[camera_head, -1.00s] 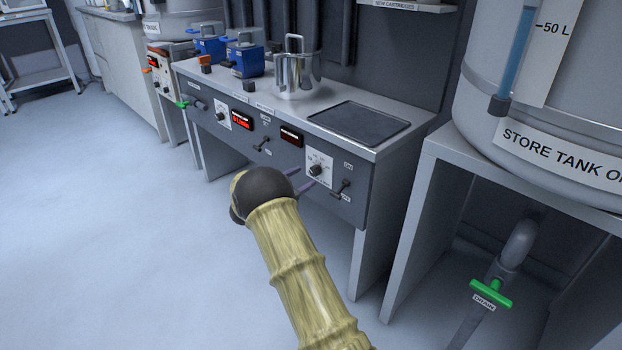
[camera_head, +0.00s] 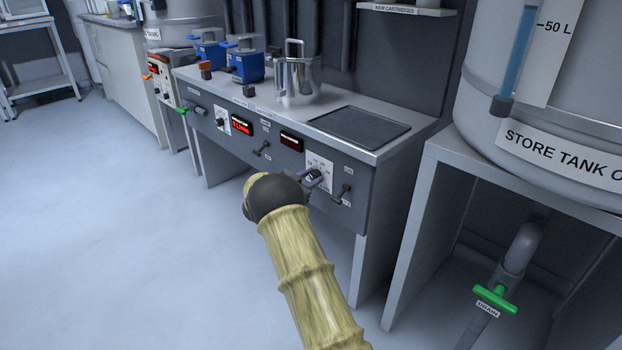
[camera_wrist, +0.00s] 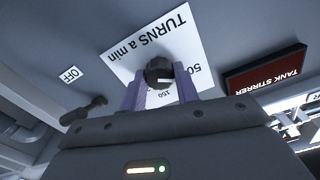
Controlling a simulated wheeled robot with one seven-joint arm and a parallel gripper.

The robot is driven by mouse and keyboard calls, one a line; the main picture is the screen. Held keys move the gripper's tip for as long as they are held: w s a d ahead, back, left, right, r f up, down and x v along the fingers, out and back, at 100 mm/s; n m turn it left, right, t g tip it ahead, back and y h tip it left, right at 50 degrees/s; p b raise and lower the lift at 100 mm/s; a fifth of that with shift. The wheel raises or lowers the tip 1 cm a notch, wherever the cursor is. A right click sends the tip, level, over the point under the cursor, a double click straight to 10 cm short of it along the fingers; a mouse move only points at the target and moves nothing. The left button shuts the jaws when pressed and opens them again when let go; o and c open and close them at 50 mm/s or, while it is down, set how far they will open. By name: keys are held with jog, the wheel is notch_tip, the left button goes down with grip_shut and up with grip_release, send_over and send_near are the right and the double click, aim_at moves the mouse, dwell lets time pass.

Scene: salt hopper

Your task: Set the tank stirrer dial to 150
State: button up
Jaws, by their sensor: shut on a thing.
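The tank stirrer dial is a round black knob (camera_wrist: 158,70) on a white scale plate (camera_wrist: 185,28) marked "TURNS a min". The plate appears upside down in the wrist view. My gripper (camera_wrist: 160,88) has its two purple fingers on either side of the knob and is shut on it. A pale mark shows on the lower part of the knob, near the small figure 150. Other scale figures are partly covered by my fingers, so the exact setting cannot be read. In the head view, my gripper (camera_head: 313,178) reaches the dial plate (camera_head: 320,166) on the panel front.
A dark lever switch (camera_head: 342,193) stands right of the dial; it also shows in the wrist view (camera_wrist: 84,110) near the OFF label (camera_wrist: 72,75). A steel pot (camera_head: 297,78) and a dark plate (camera_head: 358,126) are on the bench top. The floor at left is clear.

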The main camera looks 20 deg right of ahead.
jog(key=shift+m, duration=0.5)
jog(key=m, duration=0.7)
jog(key=shift+f+b, duration=0.15)
jog(key=shift+b, duration=0.15)
jog(key=m+b, duration=0.2)
jog(key=m, duration=0.2)
jog(key=shift+f+m, duration=0.1)
jog(key=shift+m, duration=0.2)
jog(key=shift+m+b, duration=0.8)
jog(key=shift+m, duration=0.7)
jog(key=o, duration=1)
